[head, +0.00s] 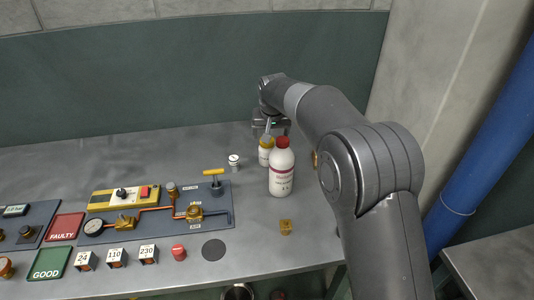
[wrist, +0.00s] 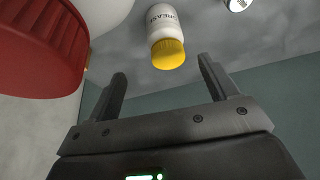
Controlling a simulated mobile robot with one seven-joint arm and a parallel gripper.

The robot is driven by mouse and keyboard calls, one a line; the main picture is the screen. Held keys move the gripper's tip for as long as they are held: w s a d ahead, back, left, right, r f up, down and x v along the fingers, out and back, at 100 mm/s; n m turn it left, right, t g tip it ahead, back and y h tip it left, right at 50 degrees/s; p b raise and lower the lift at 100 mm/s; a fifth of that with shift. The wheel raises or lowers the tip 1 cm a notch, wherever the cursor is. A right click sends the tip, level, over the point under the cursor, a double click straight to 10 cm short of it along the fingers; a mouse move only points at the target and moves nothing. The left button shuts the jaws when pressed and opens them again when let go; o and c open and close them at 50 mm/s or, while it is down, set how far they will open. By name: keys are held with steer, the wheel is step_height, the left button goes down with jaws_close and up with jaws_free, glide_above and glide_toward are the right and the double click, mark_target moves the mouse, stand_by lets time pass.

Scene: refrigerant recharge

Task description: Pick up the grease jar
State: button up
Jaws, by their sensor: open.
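The grease jar (head: 264,157) is a small white jar with a yellow cap, upright on the grey bench, partly hidden behind a larger bottle in the head view. In the wrist view the jar (wrist: 166,28) shows its "GREASE" lettering and yellow cap, in line with the gap between the fingers but beyond their tips. My gripper (head: 268,126) is above the jar in the head view. In the wrist view my gripper (wrist: 162,70) is open, with nothing between its fingers.
A tall white bottle with a red cap (head: 282,172) stands close beside the jar; its cap (wrist: 40,45) looms left in the wrist view. A small white container (head: 234,162) stands left of the jar. A brass fitting (head: 285,227) lies in front. The valve panel (head: 222,218) is left.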

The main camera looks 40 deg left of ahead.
mark_target(267, 148)
steer(key=x, duration=0.5)
steer(key=shift+a+f, duration=0.1)
steer(key=shift+f, duration=0.1)
steer(key=shift+a+x, duration=0.2)
steer(key=shift+x, duration=1.15)
steer(key=shift+a+x, duration=0.15)
steer(key=shift+x, duration=1.2)
steer(key=shift+s, duration=0.1)
steer(key=shift+c, duration=0.2)
steer(key=shift+r, duration=0.1)
steer(key=c, duration=1.2)
